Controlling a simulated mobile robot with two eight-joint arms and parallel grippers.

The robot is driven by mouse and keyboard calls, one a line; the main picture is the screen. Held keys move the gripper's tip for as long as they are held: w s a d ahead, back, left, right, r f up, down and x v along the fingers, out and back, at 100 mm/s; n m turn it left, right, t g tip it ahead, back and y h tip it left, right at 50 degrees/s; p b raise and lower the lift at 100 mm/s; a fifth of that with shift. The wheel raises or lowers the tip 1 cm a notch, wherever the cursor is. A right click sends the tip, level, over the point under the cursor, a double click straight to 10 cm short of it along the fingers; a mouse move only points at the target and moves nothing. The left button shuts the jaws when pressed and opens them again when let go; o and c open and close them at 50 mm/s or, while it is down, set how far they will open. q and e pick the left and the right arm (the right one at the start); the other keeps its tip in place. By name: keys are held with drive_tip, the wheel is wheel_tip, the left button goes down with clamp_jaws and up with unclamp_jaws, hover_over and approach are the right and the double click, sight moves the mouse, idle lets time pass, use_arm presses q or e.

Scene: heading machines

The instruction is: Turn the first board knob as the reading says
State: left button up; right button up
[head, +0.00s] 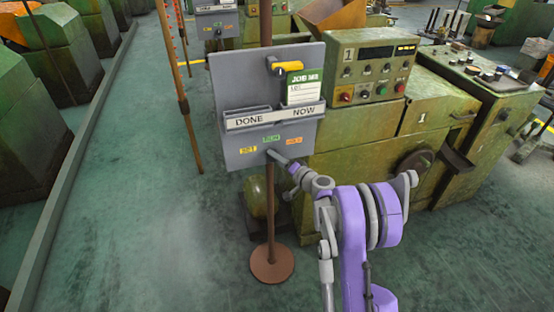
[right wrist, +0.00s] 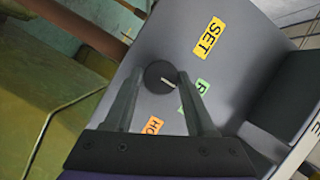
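The grey board (head: 235,75) stands on a brown post, with SET, RUN and HOLD labels low on its face. In the right wrist view, the dark round knob (right wrist: 158,72) has a short white mark at its lower right, roughly toward the green label (right wrist: 202,87). The yellow SET label (right wrist: 208,38) and orange label (right wrist: 153,125) lie around it. My right gripper (head: 275,155) is at the board's lower face and hides the knob in the head view. Its fingers (right wrist: 160,72) stand apart on either side of the knob. My left gripper is out of view.
The green machine marked 1 (head: 345,140) stands right behind the board; its lit display (head: 377,52) is too small to read. The board holds a JOB card (head: 302,90), a yellow-handled part (head: 290,66) and a DONE/NOW tray (head: 272,120). Floor left (head: 150,220) is clear.

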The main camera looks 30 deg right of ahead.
drive_tip(key=o, duration=0.4)
drive_tip(key=shift+c, duration=0.2)
drive_tip(key=s+d+r+b, duration=0.1)
drive_tip(key=s, duration=0.9)
drive_tip(key=shift+s+d+r, duration=0.15)
drive_tip(key=shift+s+d, duration=0.1)
drive_tip(key=shift+s, duration=0.1)
drive_tip(key=s+a+n+g+y, duration=0.1)
drive_tip(key=s+a+n+g, duration=0.25)
drive_tip(key=a, duration=0.65)
drive_tip(key=s+a+n+g+y, duration=0.1)
drive_tip(key=s+a+n+g, duration=0.15)
drive_tip(key=s+a, duration=0.45)
drive_tip(key=s+a+f+n+g+h, duration=0.1)
drive_tip(key=s+a+n+g+h, duration=0.1)
drive_tip(key=s, duration=0.6)
drive_tip(key=s+a+f+n+g+h, duration=0.1)
drive_tip(key=s+a+n+g+h, duration=0.1)
drive_tip(key=s, duration=0.7)
drive_tip(key=shift+a+n+g, duration=0.5)
drive_tip(key=shift+a, duration=0.55)
